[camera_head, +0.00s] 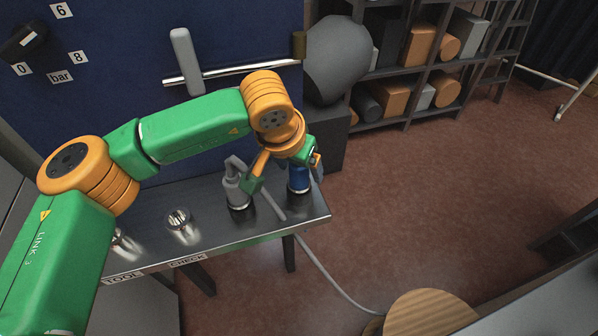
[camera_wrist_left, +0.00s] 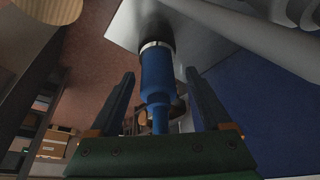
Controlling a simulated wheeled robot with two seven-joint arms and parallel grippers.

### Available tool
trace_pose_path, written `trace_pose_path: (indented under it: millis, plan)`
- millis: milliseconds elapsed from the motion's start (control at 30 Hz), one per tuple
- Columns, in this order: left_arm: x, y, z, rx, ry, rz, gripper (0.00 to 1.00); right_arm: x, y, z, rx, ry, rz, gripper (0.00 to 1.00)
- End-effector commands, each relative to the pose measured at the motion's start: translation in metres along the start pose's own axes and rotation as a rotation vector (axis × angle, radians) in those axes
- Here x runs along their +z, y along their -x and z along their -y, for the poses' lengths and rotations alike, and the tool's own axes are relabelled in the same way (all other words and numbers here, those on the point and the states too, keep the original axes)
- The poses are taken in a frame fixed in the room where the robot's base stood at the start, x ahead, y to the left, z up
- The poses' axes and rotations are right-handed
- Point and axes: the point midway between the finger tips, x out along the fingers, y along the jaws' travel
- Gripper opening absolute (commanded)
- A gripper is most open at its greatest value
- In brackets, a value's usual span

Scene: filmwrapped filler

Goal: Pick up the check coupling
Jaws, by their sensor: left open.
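A blue coupling with a silver collar (camera_head: 298,182), probably the check coupling, stands at the right end of the metal shelf. It also shows in the left wrist view (camera_wrist_left: 156,72), its narrower stem toward the gripper. My left gripper (camera_head: 284,174) is open around it. In the left wrist view the two fingers (camera_wrist_left: 160,82) lie either side of the blue body, with gaps visible. A grey coupling with a bent hose (camera_head: 236,190) stands just left of the gripper, close to one finger. My right gripper is not in view.
The shelf (camera_head: 225,235) carries TOOL and CHECK labels and a silver socket (camera_head: 179,220) that looks empty. A grey hose (camera_head: 322,268) runs from the shelf to the floor. A blue panel (camera_head: 110,110) stands behind. A dark rounded tank (camera_head: 338,60) is behind right.

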Motion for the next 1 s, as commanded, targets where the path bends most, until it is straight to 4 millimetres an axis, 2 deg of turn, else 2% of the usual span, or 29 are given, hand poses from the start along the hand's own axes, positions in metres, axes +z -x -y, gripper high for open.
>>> trace_pose_path:
  millis: [33, 300, 333, 633, 767, 867, 1000]
  plan:
    - [0.000, 0.000, 0.000, 0.000, 0.000, 0.000, 0.76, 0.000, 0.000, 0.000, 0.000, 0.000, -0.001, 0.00]
    - [0.000, 0.000, 0.000, 0.001, 0.000, 0.000, 0.04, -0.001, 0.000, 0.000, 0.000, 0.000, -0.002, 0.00]
    - [0.000, 0.000, 0.000, 0.001, 0.000, 0.000, 0.00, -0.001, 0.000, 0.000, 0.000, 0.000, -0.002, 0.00]
    - [-0.001, 0.001, 0.000, 0.000, 0.001, -0.001, 0.00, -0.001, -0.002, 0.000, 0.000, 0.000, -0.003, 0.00]
    - [-0.005, 0.011, 0.000, 0.000, 0.000, -0.004, 0.00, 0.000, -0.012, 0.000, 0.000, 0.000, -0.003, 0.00]
    - [-0.010, 0.033, -0.003, 0.001, -0.002, -0.007, 0.00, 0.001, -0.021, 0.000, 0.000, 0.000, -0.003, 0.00]
    - [0.003, 0.079, -0.018, 0.000, -0.007, -0.009, 0.00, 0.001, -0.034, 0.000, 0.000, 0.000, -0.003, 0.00]
